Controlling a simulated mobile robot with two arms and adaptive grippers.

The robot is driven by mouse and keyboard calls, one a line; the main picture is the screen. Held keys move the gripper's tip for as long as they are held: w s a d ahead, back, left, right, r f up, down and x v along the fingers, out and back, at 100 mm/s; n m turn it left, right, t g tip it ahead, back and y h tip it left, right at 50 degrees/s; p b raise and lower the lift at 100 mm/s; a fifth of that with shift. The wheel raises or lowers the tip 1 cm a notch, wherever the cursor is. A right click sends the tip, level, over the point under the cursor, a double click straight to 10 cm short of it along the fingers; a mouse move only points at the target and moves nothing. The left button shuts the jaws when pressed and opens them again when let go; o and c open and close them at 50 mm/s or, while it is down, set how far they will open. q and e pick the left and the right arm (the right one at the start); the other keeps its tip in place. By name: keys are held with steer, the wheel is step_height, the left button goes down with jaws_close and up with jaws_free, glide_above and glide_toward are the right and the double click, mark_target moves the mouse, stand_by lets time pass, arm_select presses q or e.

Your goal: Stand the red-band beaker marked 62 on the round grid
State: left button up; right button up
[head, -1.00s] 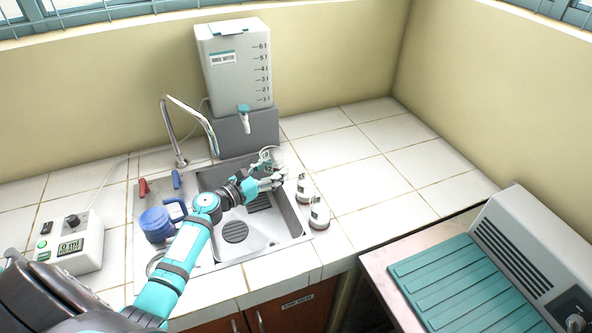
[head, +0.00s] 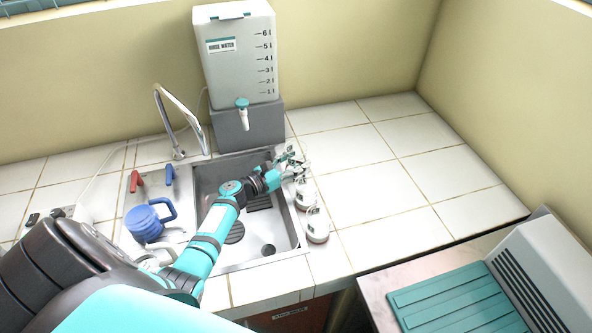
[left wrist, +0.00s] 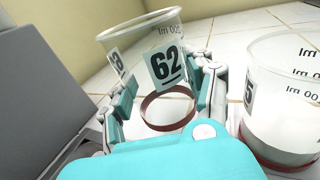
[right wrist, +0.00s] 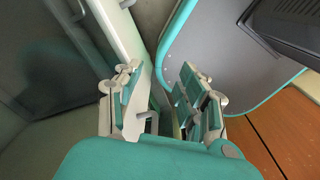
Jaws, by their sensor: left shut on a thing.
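The red-band beaker marked 62 (left wrist: 165,65) is clear, with a red ring at its base. It stands between the fingers of my left gripper (left wrist: 165,98), which is shut on it. In the head view, the left gripper (head: 288,168) is at the sink's back right rim, by the counter; the beaker there is small and partly hidden. I cannot tell whether its base touches the counter. The round grid (head: 235,233) is a dark disc in the sink, nearer me and left of the gripper. My right gripper (right wrist: 165,105) is open and empty, only in the right wrist view.
Another red-band beaker (left wrist: 285,100) stands close right of the held one. Two beakers (head: 305,196) (head: 317,228) stand along the sink's right rim. A tap (head: 178,125), a blue jug (head: 146,222) and a rinse-water tank (head: 238,60) are around the sink. The right counter is clear.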

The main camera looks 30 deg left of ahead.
arm_select(q)
step_height(320, 180, down, 3)
steer(key=shift+w+f, duration=0.1)
steer(key=shift+w, duration=0.05)
steer(key=shift+f+b, duration=0.15)
steer(key=shift+b, duration=0.25)
steer(key=o, duration=1.2)
steer(key=shift+o, duration=0.2)
arm_select(e)
steer(key=shift+w+d+f, duration=0.1)
steer(key=shift+w+f, duration=0.1)
steer(key=shift+w, duration=0.3)
steer(key=shift+w+d+f, duration=0.1)
steer(key=shift+w+f, duration=0.1)
steer(key=shift+w, duration=0.3)
steer(key=shift+w, duration=0.1)
arm_select(q)
steer(key=shift+r+p, duration=0.35)
steer(key=shift+p, duration=0.05)
steer(key=b+v, duration=0.1)
steer(key=v, duration=0.6)
steer(key=shift+s+f, duration=0.15)
steer(key=shift+s, duration=0.2)
arm_select(e)
steer(key=shift+w+a+f, duration=0.15)
steer(key=shift+w+f, duration=0.1)
steer(key=shift+w, duration=0.05)
